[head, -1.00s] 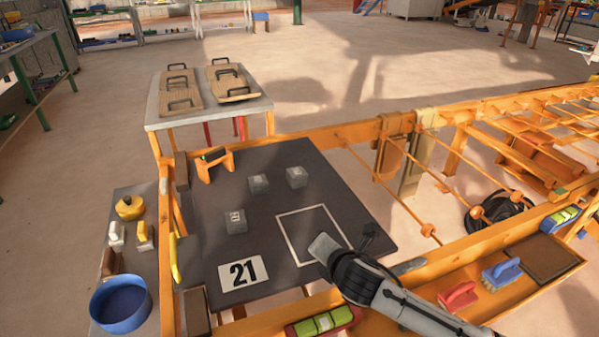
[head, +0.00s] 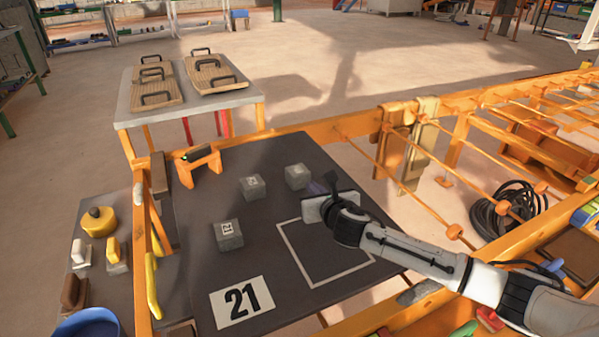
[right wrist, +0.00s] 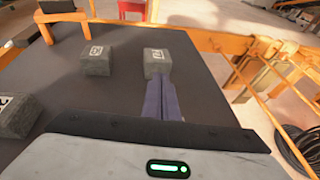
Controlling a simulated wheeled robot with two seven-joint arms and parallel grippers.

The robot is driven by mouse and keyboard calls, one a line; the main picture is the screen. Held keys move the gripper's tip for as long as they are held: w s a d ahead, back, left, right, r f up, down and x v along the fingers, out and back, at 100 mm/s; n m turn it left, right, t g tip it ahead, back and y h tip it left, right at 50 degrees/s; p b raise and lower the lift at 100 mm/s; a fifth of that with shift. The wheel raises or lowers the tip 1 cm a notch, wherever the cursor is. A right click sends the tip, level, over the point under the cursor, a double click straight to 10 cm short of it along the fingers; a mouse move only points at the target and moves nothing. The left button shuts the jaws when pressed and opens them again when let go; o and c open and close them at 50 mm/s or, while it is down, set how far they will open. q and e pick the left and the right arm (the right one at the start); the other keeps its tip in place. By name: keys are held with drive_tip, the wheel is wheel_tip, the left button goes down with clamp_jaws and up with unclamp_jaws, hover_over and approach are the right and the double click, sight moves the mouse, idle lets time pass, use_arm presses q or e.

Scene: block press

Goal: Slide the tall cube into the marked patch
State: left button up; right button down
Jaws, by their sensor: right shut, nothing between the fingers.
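Three grey labelled cubes stand on the dark board (head: 190,285): a near-left cube (head: 228,234), a middle cube (head: 252,187) and a back-right cube (head: 297,176). I cannot tell surely which is the tall one. The marked patch (head: 282,231) is a white square outline with no cube in it. My right gripper (head: 318,187) is shut and empty, just beyond the patch's far edge, close to the back-right cube. In the right wrist view its fingers (right wrist: 160,98) overlap the lower part of that cube (right wrist: 156,58); contact is unclear. My left gripper is out of view.
A white card marked 21 (head: 242,301) lies at the board's near-left. An orange bracket (head: 202,166) stands at the far-left corner. An orange rail frame (head: 345,131) borders the board, and a blue bowl (head: 88,325) sits at lower left.

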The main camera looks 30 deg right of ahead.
sight(302, 173)
drive_tip(key=w+b, duration=0.1)
drive_tip(key=w, duration=0.2)
drive_tip(key=w+d+b, duration=0.1)
drive_tip(key=w, duration=0.3)
drive_tip(key=w+d, duration=0.1)
drive_tip(key=w, duration=0.3)
drive_tip(key=shift+d+f+b, duration=0.2)
drive_tip(key=shift+f+b, duration=0.2)
drive_tip(key=shift+s+f, duration=0.15)
drive_tip(key=shift+f, duration=0.15)
